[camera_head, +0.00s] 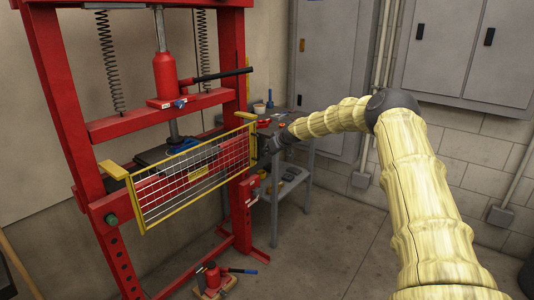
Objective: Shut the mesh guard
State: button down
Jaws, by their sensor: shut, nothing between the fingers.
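The mesh guard (180,180) is a wire grid in a yellow frame on the front of a red shop press (77,150). It spans between the two uprights at the height of the press bed. Its left end is by the left upright, and its right end is by the right upright. I cannot tell whether a gap remains at the right end. My gripper (263,150), dark and small in view, is shut and empty just right of the guard's right end. I cannot tell whether it touches the frame.
A grey side table (290,190) with small items stands behind my gripper. Grey cabinets (466,50) hang on the back wall. The floor right of the press is mostly clear.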

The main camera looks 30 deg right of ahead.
jog(key=s+d+r, duration=0.5)
jog(key=s+r, duration=0.1)
jog(key=s, duration=0.2)
jog(key=shift+r+b, duration=0.35)
jog(key=s+a+f+g+p, duration=0.1)
jog(key=s+a+f, duration=0.3)
jog(key=a+f, duration=0.45)
jog(key=s+a+f+g+y+p, duration=0.1)
jog(key=s+a+f, duration=0.2)
jog(key=a+f, duration=0.55)
jog(key=s+a+f+g, duration=0.1)
jog(key=s+a+f, duration=0.3)
jog(key=a+f, duration=0.5)
jog(key=s+a+f+g+p, duration=0.1)
jog(key=s+a+f, duration=0.45)
jog(key=s, duration=0.35)
jog(key=s+a+f+g+p, duration=0.1)
jog(key=s+a+f+g, duration=0.1)
jog(key=s+a+f, duration=0.45)
jog(key=s+a+g+p, duration=0.1)
jog(key=s+a, duration=0.2)
jog(key=s, duration=1.6)
jog(key=s+a+m+g+h+p, duration=0.1)
jog(key=s+a+g, duration=0.1)
jog(key=s, duration=1.7)
jog(key=shift+s+a+g+h, duration=0.3)
jog(key=shift+s+a, duration=0.1)
